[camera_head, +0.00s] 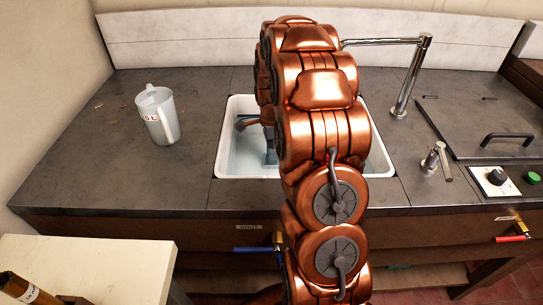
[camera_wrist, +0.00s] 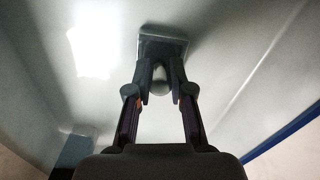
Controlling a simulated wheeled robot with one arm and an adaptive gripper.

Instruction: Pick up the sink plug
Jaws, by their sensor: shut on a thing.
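In the wrist view my gripper (camera_wrist: 160,84) is down inside the white sink (camera_wrist: 225,60). Its two fingers are closed in on a small rounded grey knob, which looks like part of the sink plug (camera_wrist: 159,76). A grey squarish piece (camera_wrist: 163,33) lies just beyond the fingertips; I cannot tell if it belongs to the plug or the sink. In the head view the sink (camera_head: 225,140) is set into the dark counter, and my arm covers its middle. The plug and my fingertips are hidden there.
A chrome faucet (camera_head: 405,85) stands behind right of the sink, with a small lever tap (camera_head: 435,158) nearer. A measuring jug (camera_head: 157,115) stands to the left. A dark lid with a handle (camera_head: 480,125) is at right. The left counter is mostly clear.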

